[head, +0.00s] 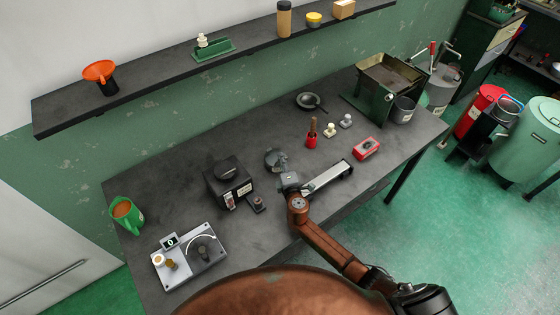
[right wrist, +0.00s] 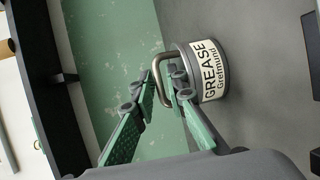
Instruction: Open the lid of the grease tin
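The grease tin (right wrist: 210,70) is a grey round can with a white label reading GREASE. It shows in the right wrist view, turned on its side by the camera angle. A bent metal handle (right wrist: 158,88) stands out from its lid end, and the lid looks closed. In the head view the tin (head: 272,160) stands on the dark table, just beyond my right gripper. My right gripper (right wrist: 163,88) is open, with its green-padded fingers on either side of the handle. I cannot tell whether either finger touches it. My left gripper is not in view.
A black box device (head: 226,178) stands left of the tin. A long pale bar-shaped object (head: 328,177) lies close to the right of my gripper. A red box (head: 366,148) and a red-based item (head: 311,138) are farther right. The table's left rear is clear.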

